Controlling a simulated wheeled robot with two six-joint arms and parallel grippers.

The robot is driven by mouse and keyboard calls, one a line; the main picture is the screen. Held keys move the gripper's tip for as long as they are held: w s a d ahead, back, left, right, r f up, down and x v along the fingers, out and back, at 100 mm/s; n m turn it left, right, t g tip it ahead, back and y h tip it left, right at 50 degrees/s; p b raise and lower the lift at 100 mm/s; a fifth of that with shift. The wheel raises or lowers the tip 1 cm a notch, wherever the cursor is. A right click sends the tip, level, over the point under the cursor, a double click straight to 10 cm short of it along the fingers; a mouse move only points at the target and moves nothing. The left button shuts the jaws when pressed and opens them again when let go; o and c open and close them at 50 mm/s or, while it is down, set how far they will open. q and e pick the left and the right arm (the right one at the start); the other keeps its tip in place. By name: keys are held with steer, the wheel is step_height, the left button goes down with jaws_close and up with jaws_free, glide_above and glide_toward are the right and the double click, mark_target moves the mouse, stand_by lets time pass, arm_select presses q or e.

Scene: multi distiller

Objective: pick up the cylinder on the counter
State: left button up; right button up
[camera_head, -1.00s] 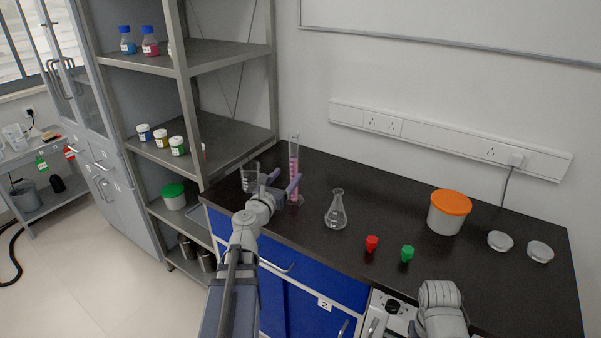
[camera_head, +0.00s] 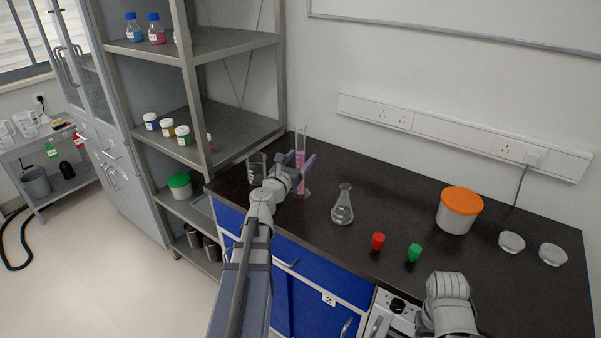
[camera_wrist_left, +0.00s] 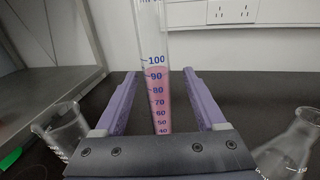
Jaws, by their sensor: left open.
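The cylinder (camera_head: 301,150) is a tall clear graduated tube with pink liquid, standing upright on the dark counter (camera_head: 400,230) near its back left. It also shows in the left wrist view (camera_wrist_left: 156,85), with blue marks up to 100. My left gripper (camera_head: 298,161) is open, its purple fingers on either side of the cylinder. In the left wrist view the cylinder stands between the fingers (camera_wrist_left: 160,85), with a gap on both sides. The cylinder's lower end is hidden by the gripper body there. My right arm shows at the lower right, but its gripper is not visible.
A glass beaker (camera_head: 257,168) stands just left of the cylinder, and a conical flask (camera_head: 343,208) to its right. Red (camera_head: 378,241) and green (camera_head: 414,252) pieces, an orange-lidded tub (camera_head: 459,212) and glass dishes (camera_head: 511,243) are farther right. A metal shelf (camera_head: 235,150) rises at the left.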

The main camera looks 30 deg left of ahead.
arm_select(q)
steer(key=w, duration=0.4)
steer(key=shift+a, duration=0.35)
jaws_close()
stand_by(1.0)
